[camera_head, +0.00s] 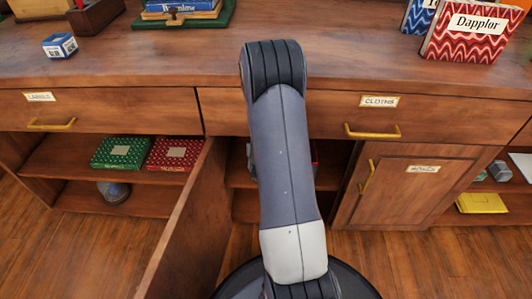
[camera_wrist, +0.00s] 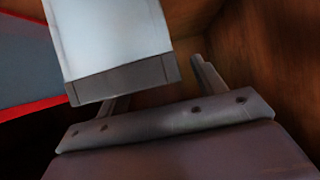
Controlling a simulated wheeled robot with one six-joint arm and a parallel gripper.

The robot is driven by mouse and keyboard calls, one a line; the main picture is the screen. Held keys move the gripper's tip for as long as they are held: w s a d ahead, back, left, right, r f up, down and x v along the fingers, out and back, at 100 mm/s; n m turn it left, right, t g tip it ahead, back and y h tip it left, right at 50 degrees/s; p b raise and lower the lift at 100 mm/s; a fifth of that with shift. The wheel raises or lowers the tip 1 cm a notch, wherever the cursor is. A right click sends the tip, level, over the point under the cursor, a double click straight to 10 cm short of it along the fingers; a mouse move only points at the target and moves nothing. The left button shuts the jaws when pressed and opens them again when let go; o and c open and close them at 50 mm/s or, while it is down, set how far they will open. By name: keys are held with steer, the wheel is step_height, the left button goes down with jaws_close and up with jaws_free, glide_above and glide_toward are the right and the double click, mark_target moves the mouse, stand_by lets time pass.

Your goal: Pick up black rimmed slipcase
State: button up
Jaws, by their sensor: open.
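A pale box-like case with a dark grey rim along its near end (camera_wrist: 110,40), which looks like the black rimmed slipcase, fills the upper middle of the wrist view. My gripper (camera_wrist: 160,86) is open at its near end. The right finger stands just right of the case. The left finger is partly hidden beneath the case's rim, so I cannot tell whether the case lies between the fingers or whether they touch it. In the head view my arm reaches into the open middle compartment and hides the gripper and the slipcase.
A red-edged grey thing (camera_wrist: 30,65) lies left of the case. A wood wall (camera_wrist: 270,60) is close on the right. In the head view, an open door (camera_head: 185,225) stands left of my arm, beneath the drawers. Green (camera_head: 121,152) and red (camera_head: 174,154) boxes sit on the left shelf.

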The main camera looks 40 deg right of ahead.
steer(key=shift+w+d+f, duration=0.2)
steer(key=shift+w+d, duration=0.05)
steer(key=shift+w, duration=0.1)
steer(key=c, duration=1.4)
steer(key=shift+r, duration=0.1)
